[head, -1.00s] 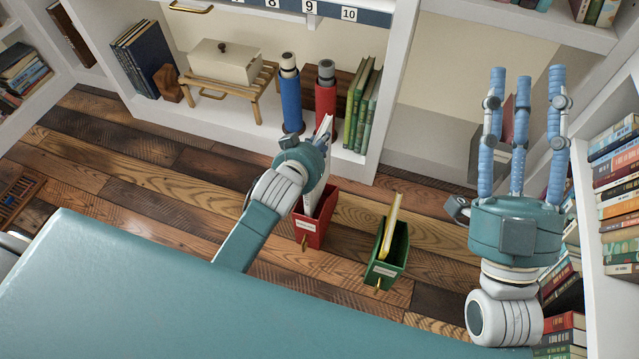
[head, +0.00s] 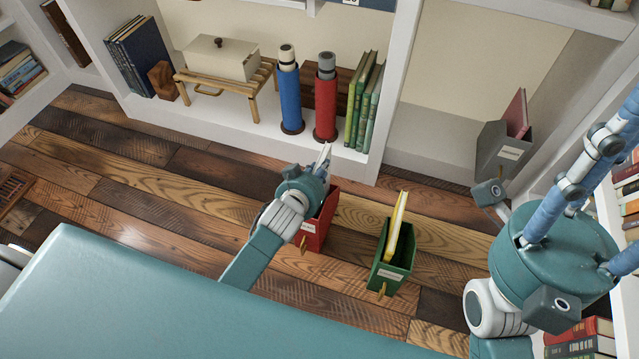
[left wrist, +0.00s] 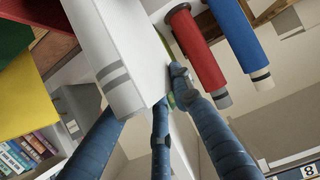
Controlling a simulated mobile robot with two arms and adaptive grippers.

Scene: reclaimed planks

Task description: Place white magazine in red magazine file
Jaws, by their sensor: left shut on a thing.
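My left gripper (head: 318,168) is shut on the white magazine (head: 325,152), whose tip shows above the fingers in the head view. The magazine fills the upper middle of the left wrist view (left wrist: 115,50), with the fingers (left wrist: 165,110) against its near end. The red magazine file (head: 318,228) stands on the floor directly below and behind the left gripper, partly covered by it. Whether the magazine's far end is inside the file is hidden. My right gripper (head: 600,200) is at the right edge, its fingers spread and empty, with tips cut off.
A green magazine file (head: 390,272) holding a yellow magazine (head: 398,225) stands right of the red one. A grey file (head: 497,150) with a red magazine stands at the right shelf. The low shelf behind holds a blue bottle (head: 290,95), a red bottle (head: 326,100) and green books (head: 362,105).

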